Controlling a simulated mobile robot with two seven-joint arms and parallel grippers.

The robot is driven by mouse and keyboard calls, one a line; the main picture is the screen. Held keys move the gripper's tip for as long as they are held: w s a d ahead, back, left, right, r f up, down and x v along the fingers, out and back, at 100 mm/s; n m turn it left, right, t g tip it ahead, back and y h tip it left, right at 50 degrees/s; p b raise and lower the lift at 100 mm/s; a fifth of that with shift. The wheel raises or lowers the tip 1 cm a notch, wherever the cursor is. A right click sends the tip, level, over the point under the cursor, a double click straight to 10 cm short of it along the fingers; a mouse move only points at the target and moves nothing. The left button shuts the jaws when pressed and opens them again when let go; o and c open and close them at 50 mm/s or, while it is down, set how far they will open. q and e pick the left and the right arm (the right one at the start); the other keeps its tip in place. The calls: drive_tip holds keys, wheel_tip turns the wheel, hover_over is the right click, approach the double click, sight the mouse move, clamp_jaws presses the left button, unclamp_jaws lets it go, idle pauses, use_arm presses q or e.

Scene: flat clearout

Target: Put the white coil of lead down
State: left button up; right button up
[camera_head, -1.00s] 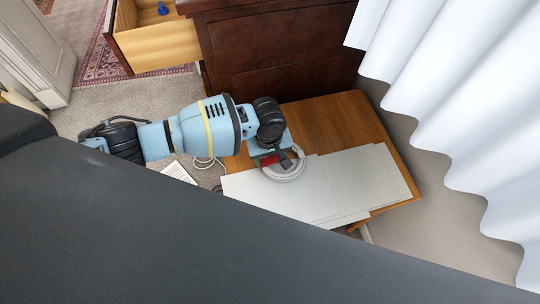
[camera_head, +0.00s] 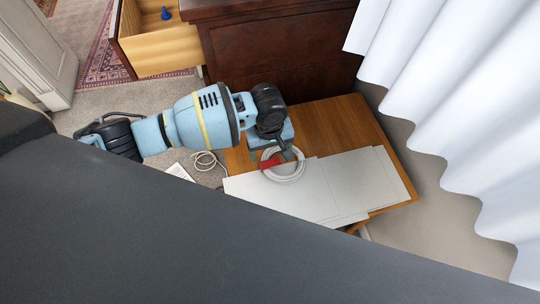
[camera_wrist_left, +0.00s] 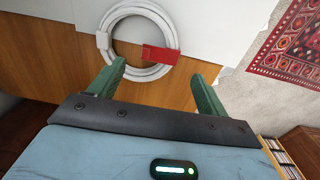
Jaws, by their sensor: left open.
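The white coil of lead (camera_head: 291,174) lies on the wooden table, partly over the pale sheets (camera_head: 325,192). It has a red tag (camera_head: 270,162), and part of it is hidden by my arm. In the left wrist view the coil (camera_wrist_left: 116,15) is a white ring with the red tag (camera_wrist_left: 160,53) on its near right side and a white plug-like piece at its left. My left gripper (camera_wrist_left: 158,80) is open and empty, its green fingers pointing toward the coil and apart from it. My right gripper is not in view.
The wooden table (camera_head: 345,118) has bare top behind the sheets. A dark wood chest (camera_head: 280,55) stands behind, with an open drawer (camera_head: 160,50) at left. White curtains (camera_head: 440,80) hang at right. A second thin white cord (camera_head: 205,160) lies on the carpet.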

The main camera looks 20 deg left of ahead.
use_arm(q)
wheel_tip(320, 180, up, 6)
drive_tip(key=p, duration=0.1)
drive_tip(key=shift+s+a+r, duration=0.1)
idle(0.5)
